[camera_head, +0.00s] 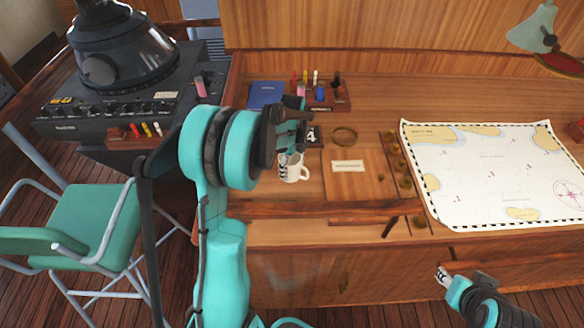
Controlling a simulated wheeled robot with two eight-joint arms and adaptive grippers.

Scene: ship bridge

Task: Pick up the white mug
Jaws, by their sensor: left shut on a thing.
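The white mug (294,172) has dark markings on its side and a handle on its right. It is upright at the left part of the wooden desk. My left gripper (286,148) is at the mug's upper left rim and is shut on it. The gripper and wrist hide part of the mug's left side. I cannot tell whether its base touches the desk. My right gripper (443,275) is in front of the desk at the lower right, away from the mug. It is too small to tell whether it is open or shut.
A chart (490,170) covers the desk's right side. A blue book (266,95) and a rack of markers (320,97) stand behind the mug. Brass pieces (403,182) and a labelled wooden board (350,184) lie to its right. A green chair (90,220) stands at left.

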